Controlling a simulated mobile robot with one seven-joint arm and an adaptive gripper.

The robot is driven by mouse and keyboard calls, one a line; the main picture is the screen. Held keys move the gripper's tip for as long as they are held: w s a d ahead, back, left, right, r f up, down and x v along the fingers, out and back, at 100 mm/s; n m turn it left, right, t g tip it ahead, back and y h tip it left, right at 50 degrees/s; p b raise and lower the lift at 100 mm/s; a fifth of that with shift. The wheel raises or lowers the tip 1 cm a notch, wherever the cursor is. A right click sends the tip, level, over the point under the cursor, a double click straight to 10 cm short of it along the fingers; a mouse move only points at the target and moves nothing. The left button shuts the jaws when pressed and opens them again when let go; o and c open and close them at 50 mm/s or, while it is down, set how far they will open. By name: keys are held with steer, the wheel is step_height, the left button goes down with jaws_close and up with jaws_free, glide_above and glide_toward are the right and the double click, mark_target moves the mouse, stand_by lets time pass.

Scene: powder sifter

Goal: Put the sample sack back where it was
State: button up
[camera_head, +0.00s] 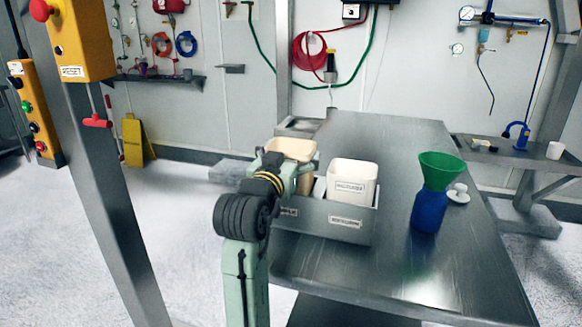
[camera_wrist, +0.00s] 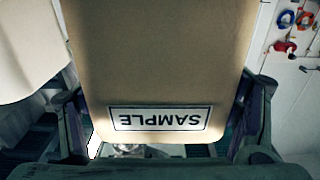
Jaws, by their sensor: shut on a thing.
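The sample sack (camera_wrist: 160,60) is tan with a "SAMPLE" label, which reads upside down in the wrist view. Its tan top also shows in the head view (camera_head: 291,149), over the left part of a grey metal bin (camera_head: 345,233). My gripper (camera_wrist: 165,125) has a finger at each side of the sack and is shut on it; it also shows in the head view (camera_head: 293,172). My arm hides much of the sack and the bin's left part there. I cannot tell whether the sack's bottom touches the bin.
A white labelled container (camera_head: 352,181) stands in the bin's right part, close beside the sack. A blue bottle (camera_head: 429,210) with a green funnel (camera_head: 441,168) and a small white item (camera_head: 458,193) stand to the right. The metal table (camera_head: 400,145) is clear behind the bin.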

steer(key=shift+f, duration=1.55)
steer(key=shift+f, duration=0.2)
steer(key=o, duration=1.5)
steer(key=shift+o, duration=0.2)
steer(key=shift+r, duration=0.15)
